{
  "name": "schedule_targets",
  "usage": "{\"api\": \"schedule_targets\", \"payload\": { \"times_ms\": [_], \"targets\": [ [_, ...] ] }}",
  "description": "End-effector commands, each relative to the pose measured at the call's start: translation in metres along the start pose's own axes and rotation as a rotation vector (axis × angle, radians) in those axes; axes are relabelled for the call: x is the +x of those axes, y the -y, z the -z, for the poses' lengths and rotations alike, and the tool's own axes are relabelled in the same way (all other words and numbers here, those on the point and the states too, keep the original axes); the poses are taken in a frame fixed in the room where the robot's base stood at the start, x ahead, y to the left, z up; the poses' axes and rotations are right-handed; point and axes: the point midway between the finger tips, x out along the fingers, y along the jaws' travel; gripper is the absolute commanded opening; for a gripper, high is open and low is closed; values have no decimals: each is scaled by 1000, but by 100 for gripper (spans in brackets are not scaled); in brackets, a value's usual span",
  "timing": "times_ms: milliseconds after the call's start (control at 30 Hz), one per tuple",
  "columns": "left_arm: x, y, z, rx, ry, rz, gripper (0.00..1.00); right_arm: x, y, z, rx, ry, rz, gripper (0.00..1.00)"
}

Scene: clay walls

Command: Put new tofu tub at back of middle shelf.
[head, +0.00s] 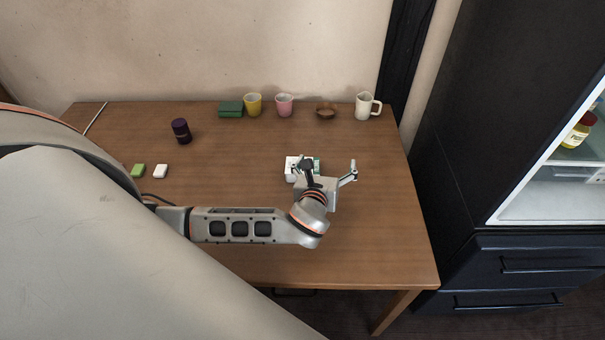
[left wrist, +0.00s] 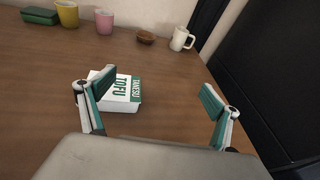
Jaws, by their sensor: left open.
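The tofu tub (left wrist: 122,92), white and green with "TOFU" lettering, lies on the wooden table. It also shows in the head view (head: 291,168), partly hidden by my gripper. My left gripper (head: 332,165) is open, with its fingers spread above the table just in front of the tub. In the left wrist view the left finger of the gripper (left wrist: 157,95) overlaps the tub, and the space between the fingers holds part of it. The middle shelf cannot be told for sure; part of the open fridge (head: 545,205) shows at the right. My right gripper is not in view.
A dark jar (head: 181,130) stands left. A yellow bottle (head: 579,131) is in the fridge. The table's right side is clear.

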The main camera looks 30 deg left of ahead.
Motion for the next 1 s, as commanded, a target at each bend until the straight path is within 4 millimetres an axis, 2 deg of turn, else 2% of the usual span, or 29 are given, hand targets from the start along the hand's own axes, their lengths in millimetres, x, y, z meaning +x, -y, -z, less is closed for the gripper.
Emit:
{"api": "schedule_targets", "payload": {
  "times_ms": [33,100,200,333,633,833,1000],
  "targets": [
    [-2,-18,14,3,-36,-62,90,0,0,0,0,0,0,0],
    [-5,-38,29,12,-72,-133,90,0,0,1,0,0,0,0],
    [-8,-54,40,21,-102,-190,90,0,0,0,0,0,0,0],
    [-2,-62,44,27,-111,-211,90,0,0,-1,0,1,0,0],
    [28,-72,44,27,-108,-210,90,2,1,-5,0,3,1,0],
    [55,-82,46,27,-108,-209,90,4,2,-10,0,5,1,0],
    [65,-84,47,26,-110,-208,90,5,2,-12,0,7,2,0]
  ]
}}
